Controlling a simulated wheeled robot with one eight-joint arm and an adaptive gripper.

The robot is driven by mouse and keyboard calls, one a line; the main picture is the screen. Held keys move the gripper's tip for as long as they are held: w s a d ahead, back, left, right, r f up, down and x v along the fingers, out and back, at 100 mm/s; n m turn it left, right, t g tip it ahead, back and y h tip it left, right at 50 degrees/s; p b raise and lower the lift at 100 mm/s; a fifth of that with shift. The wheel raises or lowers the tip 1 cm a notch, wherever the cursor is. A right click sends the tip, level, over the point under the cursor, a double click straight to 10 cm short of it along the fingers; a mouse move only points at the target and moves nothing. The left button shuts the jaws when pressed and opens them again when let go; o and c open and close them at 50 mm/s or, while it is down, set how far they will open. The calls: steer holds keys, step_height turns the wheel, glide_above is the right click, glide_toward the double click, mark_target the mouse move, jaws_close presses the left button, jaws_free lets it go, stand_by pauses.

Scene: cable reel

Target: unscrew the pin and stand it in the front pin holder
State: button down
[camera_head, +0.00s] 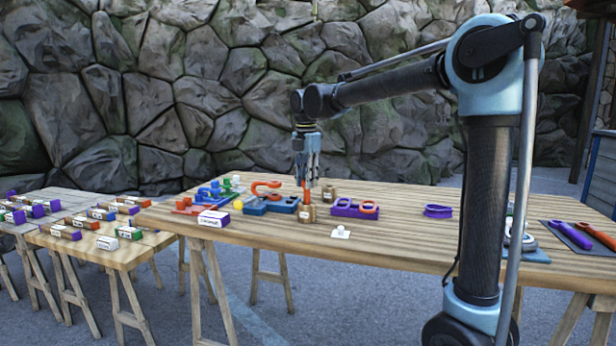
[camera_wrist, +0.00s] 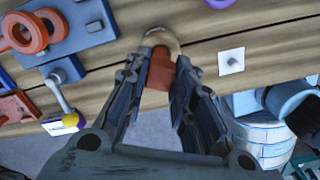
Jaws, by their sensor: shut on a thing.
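My gripper (camera_head: 307,182) points straight down over the table. Its fingers are closed on a red-orange pin (camera_wrist: 186,86), which shows between them in the wrist view. In the head view a bit of the pin (camera_head: 306,197) shows below the fingertips. The pin is upright at the front wooden pin holder (camera_head: 307,214), a short tan cylinder; it also shows past the fingertips in the wrist view (camera_wrist: 160,38). I cannot tell how deep the pin sits in it. A second wooden holder (camera_head: 329,194) stands behind and to the right.
A blue fixture (camera_head: 256,208) with a red hook-like part stands just left. A purple block (camera_head: 346,211) with orange rings is on the right. A small white plate (camera_head: 341,233) lies in front, and a white-and-purple box (camera_head: 213,218) front left. The table's right-middle is mostly clear.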

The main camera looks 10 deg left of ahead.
mark_target(307, 192)
steer(key=shift+f, duration=1.9)
steer(key=shift+f, duration=0.35)
steer(key=c, duration=1.3)
jaws_free()
